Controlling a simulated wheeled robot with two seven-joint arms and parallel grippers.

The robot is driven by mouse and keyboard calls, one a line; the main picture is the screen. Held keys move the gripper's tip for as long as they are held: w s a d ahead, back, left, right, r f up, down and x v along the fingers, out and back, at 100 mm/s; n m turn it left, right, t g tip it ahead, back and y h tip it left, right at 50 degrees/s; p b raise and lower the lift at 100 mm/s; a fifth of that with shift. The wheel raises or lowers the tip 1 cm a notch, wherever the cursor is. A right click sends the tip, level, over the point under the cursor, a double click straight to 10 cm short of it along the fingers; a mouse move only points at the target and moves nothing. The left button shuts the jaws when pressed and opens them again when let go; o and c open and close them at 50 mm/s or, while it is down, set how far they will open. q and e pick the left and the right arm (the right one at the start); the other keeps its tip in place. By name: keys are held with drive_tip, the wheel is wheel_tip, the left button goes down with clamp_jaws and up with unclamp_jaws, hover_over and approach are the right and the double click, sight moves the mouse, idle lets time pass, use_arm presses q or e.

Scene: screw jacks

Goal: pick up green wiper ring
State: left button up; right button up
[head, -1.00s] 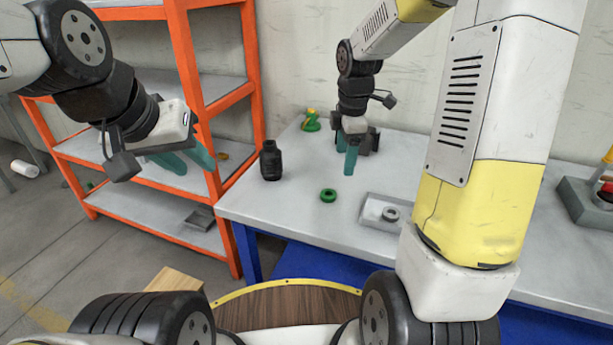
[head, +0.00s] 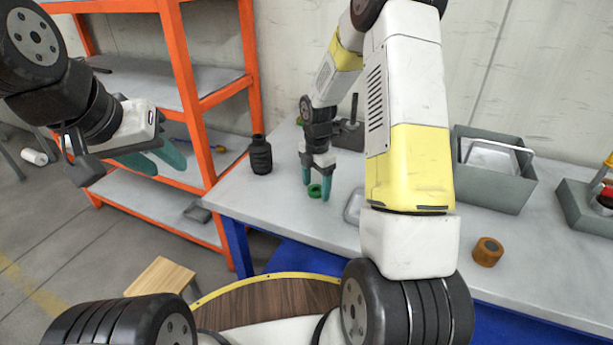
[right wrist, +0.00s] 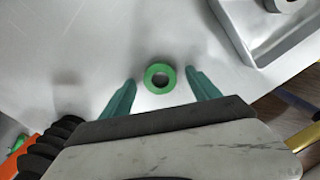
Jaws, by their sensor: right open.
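The green wiper ring (head: 315,190) lies flat on the grey table. In the right wrist view the ring (right wrist: 160,78) sits between the fingertips, with a gap on each side. My right gripper (head: 316,191) is open above the table, pointing down, with its teal fingers on either side of the ring. Its fingers also show in the right wrist view (right wrist: 160,84). My left gripper (head: 160,160) is open and empty at the left, in front of the orange shelf, away from the table.
A black ribbed bottle (head: 260,155) stands left of the ring. A metal tray (head: 353,208) lies right of it, partly hidden by my arm; a grey ring lies in it (right wrist: 285,3). A grey bin (head: 495,185) and an orange-brown cylinder (head: 487,252) are further right.

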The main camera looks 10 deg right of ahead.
drive_tip(key=shift+f, duration=0.1)
drive_tip(key=shift+c, duration=0.2)
drive_tip(key=c, duration=1.4)
